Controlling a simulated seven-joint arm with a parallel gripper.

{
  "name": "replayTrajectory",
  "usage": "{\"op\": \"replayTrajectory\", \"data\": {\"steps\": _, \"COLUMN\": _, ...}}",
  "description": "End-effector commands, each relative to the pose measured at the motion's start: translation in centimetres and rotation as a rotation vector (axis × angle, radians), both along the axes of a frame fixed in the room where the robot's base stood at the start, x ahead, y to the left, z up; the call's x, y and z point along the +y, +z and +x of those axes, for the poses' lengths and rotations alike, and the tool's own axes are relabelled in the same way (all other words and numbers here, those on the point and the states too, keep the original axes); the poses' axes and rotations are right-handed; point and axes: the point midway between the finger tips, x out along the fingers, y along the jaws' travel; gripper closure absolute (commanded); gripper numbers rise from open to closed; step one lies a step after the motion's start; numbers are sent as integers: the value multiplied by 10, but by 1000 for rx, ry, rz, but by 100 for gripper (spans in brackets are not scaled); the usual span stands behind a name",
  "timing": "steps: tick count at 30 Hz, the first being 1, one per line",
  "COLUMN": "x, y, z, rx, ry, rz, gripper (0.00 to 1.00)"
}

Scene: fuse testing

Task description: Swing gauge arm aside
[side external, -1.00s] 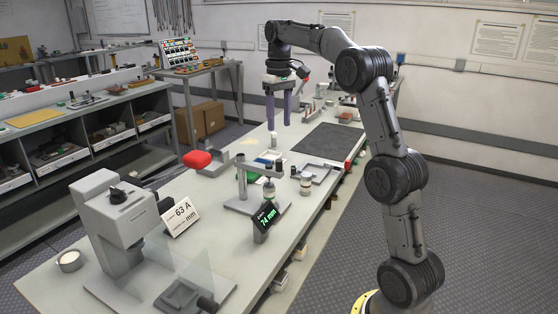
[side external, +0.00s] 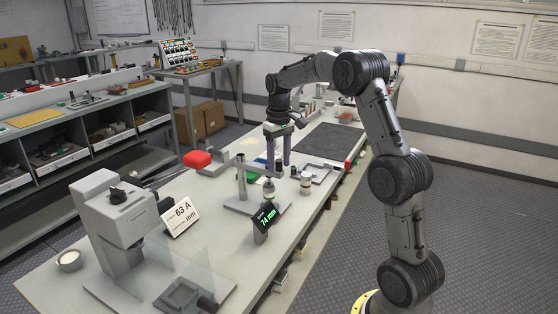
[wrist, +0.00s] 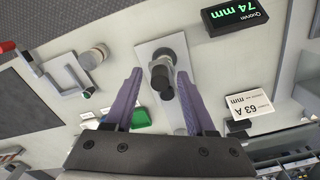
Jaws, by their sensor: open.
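The gauge stands on the bench, with an upright grey post (side external: 241,185) on a pale base plate (side external: 237,206). A small cylindrical piece (side external: 268,192) stands on the plate to the right of the post. The gauge's dark display (side external: 265,216) reads 74 mm, and also shows in the wrist view (wrist: 235,15). My gripper (side external: 278,168) is open, its purple fingers pointing down beside the gauge's upper part. In the wrist view, a dark rounded gauge part (wrist: 162,78) shows between the fingers (wrist: 160,71), with no clear contact. The gauge arm is partly hidden by my fingers.
A 63 A card (side external: 181,216) and a grey press-like machine (side external: 120,215) with a clear shield stand to the left. A grey bracket fixture (side external: 320,172) and a round piece (side external: 306,184) stand to the right. A dark mat (side external: 328,142) lies farther back.

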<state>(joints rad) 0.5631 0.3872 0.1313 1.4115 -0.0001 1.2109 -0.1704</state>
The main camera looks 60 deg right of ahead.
Motion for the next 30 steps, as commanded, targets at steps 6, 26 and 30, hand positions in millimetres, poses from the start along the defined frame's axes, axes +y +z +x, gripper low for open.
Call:
{"op": "replayTrajectory", "data": {"steps": 6, "x": 0, "y": 0, "z": 0, "rx": 1, "ry": 0, "rz": 0, "gripper": 61}}
{"op": "replayTrajectory", "data": {"steps": 26, "x": 0, "y": 0, "z": 0, "rx": 0, "ry": 0, "rz": 0, "gripper": 100}}
{"op": "replayTrajectory", "data": {"steps": 30, "x": 0, "y": 1, "z": 0, "rx": 0, "ry": 0, "rz": 0, "gripper": 100}}
